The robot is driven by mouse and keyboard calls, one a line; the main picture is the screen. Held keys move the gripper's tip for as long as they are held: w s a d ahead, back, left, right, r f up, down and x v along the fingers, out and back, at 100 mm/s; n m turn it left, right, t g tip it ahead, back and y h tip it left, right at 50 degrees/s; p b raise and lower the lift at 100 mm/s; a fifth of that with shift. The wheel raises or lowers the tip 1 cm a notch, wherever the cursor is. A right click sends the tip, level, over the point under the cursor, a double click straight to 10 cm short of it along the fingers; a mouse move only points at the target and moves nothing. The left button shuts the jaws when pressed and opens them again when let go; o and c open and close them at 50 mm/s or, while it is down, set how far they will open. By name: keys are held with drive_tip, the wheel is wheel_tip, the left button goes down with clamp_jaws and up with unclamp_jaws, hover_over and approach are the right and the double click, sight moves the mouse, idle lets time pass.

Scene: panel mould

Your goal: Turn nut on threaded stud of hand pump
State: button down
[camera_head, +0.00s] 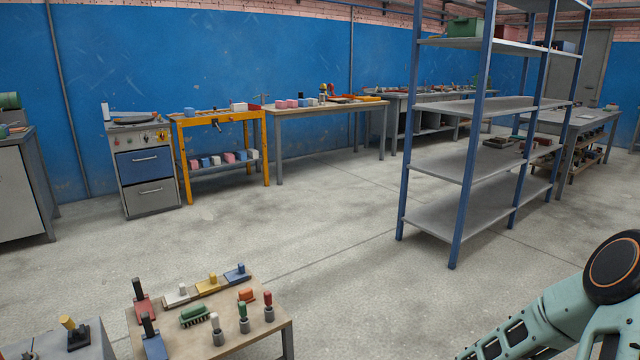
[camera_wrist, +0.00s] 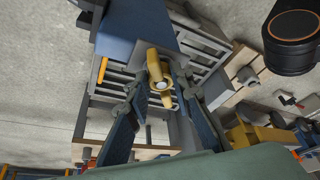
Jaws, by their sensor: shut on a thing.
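A yellow two-lobed nut (camera_wrist: 154,62) is in the middle of the wrist view, with a pale round centre between its lobes. My gripper (camera_wrist: 158,83) has its dark fingers on either side of it and is shut on it. A threaded stud cannot be made out, as the nut and fingers cover that spot. A blue surface (camera_wrist: 138,25) lies just above the nut in the picture; I cannot tell whether it belongs to the hand pump. In the head view only part of my arm shows at lower right, not my gripper.
A slatted grey structure (camera_wrist: 205,50) is close around my fingers in the wrist view. In the head view, a low wooden table (camera_head: 265,338) holds small coloured parts at front left. Blue-framed shelves (camera_head: 455,215) stand at right. The concrete floor between is clear.

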drive_tip(key=shift+r+n+g+p, duration=0.2)
drive_tip(key=shift+n+g+p, duration=0.1)
drive_tip(key=shift+n+p, duration=0.35)
drive_tip(key=shift+w+n+p, duration=0.15)
drive_tip(key=shift+n+p, duration=0.25)
drive_tip(key=shift+n, duration=0.15)
drive_tip(key=shift+f+n+g, duration=0.2)
drive_tip(key=shift+n+g, duration=0.2)
drive_tip(key=shift+n, duration=0.1)
drive_tip(key=shift+w+r+n+g+p, duration=0.15)
drive_tip(key=shift+n+g+p, duration=0.25)
drive_tip(key=shift+n+p, duration=0.45)
drive_tip(key=shift+n+g, duration=0.3)
drive_tip(key=shift+n, duration=0.55)
